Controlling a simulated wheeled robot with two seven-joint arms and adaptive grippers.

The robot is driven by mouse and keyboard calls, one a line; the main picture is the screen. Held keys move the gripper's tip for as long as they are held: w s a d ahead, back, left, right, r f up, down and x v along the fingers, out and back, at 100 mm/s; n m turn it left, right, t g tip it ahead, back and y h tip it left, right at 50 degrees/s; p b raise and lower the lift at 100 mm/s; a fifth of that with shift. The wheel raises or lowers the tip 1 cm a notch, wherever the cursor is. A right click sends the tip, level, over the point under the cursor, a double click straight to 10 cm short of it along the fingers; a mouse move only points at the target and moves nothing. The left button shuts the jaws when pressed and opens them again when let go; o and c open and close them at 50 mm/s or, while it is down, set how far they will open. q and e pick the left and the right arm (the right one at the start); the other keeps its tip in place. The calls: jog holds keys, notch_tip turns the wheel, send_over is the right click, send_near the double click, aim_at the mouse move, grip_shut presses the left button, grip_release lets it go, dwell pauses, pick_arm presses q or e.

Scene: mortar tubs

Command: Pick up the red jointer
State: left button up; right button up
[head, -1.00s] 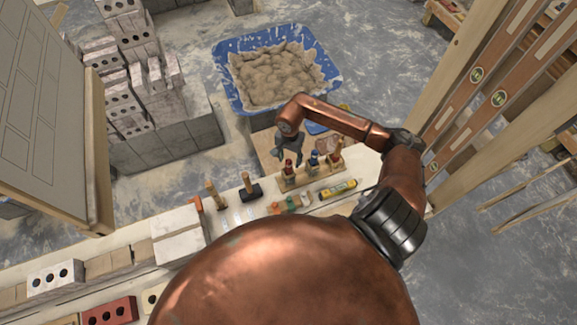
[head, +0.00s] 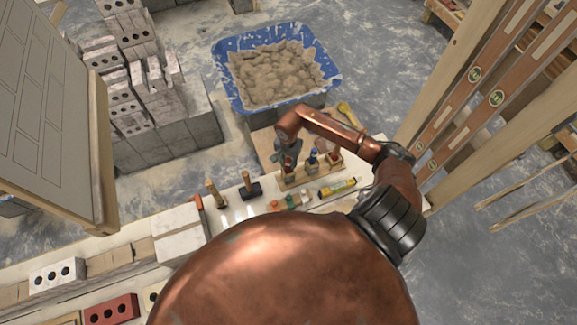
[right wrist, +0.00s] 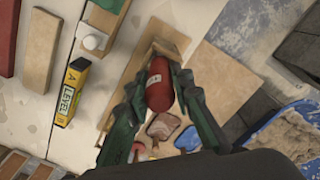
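The red jointer's handle (head: 288,167) stands at the left end of a small wooden rack (head: 312,177) on the bench, partly covered by my right gripper (head: 287,156). In the right wrist view the red handle (right wrist: 159,86) lies between the two green-grey fingers of my right gripper (right wrist: 160,80). The fingers are spread on both sides of it, and I cannot tell whether they touch it. The jointer's lower part is hidden. My left gripper is not in view.
A blue-handled tool (head: 313,160) and another red-topped tool (head: 335,158) share the rack. A yellow level (head: 338,188) lies in front. A hammer (head: 250,187) is to the left. A blue tub of mortar (head: 232,87) stands behind.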

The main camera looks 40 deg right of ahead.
grip_shut()
notch_tip(320, 180, up, 18)
jog(key=b, duration=0.1)
jog(key=shift+b, duration=0.4)
dwell(0.3)
grip_release()
grip_shut()
